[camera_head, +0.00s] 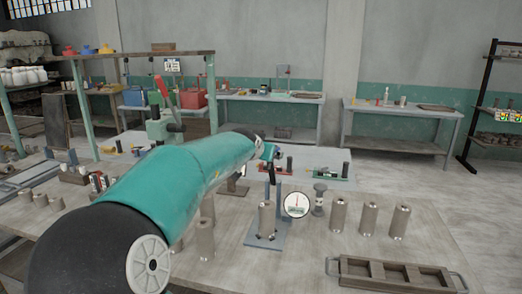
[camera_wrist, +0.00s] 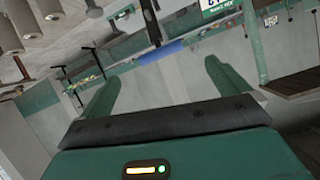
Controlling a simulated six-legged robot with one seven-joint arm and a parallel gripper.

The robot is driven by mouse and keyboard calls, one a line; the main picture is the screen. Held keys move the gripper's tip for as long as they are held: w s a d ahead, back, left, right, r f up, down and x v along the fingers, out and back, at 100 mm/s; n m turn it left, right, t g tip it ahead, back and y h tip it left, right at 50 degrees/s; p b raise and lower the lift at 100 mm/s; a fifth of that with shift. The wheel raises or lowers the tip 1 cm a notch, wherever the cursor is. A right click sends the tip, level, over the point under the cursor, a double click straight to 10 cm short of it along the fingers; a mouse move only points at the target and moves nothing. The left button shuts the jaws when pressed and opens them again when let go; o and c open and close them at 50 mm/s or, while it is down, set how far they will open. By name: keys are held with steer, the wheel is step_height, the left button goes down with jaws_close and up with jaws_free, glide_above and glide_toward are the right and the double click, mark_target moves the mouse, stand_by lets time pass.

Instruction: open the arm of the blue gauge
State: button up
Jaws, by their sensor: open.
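The blue gauge stands on the near table in the head view, with a blue upright (camera_head: 277,196) on a flat blue-grey base (camera_head: 262,241). In the head view my arm ends above and behind the gauge, and the gripper is mostly hidden.
Several metal cylinders (camera_head: 369,218) stand right of the gauge, and one (camera_head: 205,238) stands left. A dark spool-shaped piece (camera_head: 319,199) is close beside the dial. A compartmented tray (camera_head: 337,267) lies at the front right. Bare tabletop lies between the gauge and the tray.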

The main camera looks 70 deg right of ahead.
steer(key=shift+c, duration=0.4)
steer(key=shift+f, duration=0.1)
steer(key=c, duration=0.4)
steer(key=f+h, duration=0.1)
steer(key=f, duration=0.1)
steer(key=f+h, duration=0.1)
steer(key=f, duration=0.2)
steer(key=f+n+t+h, duration=0.1)
steer(key=f, duration=0.1)
steer(key=shift+s+d+f+h, duration=0.1)
steer(key=shift+d+f+h, duration=0.05)
steer(key=shift+d+h, duration=0.2)
jaws_close()
steer(key=s+a+f+n+h, duration=0.1)
steer(key=a+f+h, duration=0.1)
steer(key=a+h, duration=0.45)
steer(key=d+r, duration=0.2)
steer(key=d, duration=0.3)
steer(key=w+d+r+y, duration=0.1)
steer(key=d+r, duration=0.1)
steer(key=d, duration=0.4)
steer(key=shift+w+d+r+y, duration=0.15)
steer(key=shift+w+r+y, duration=0.1)
steer(key=shift+w+y, duration=0.05)
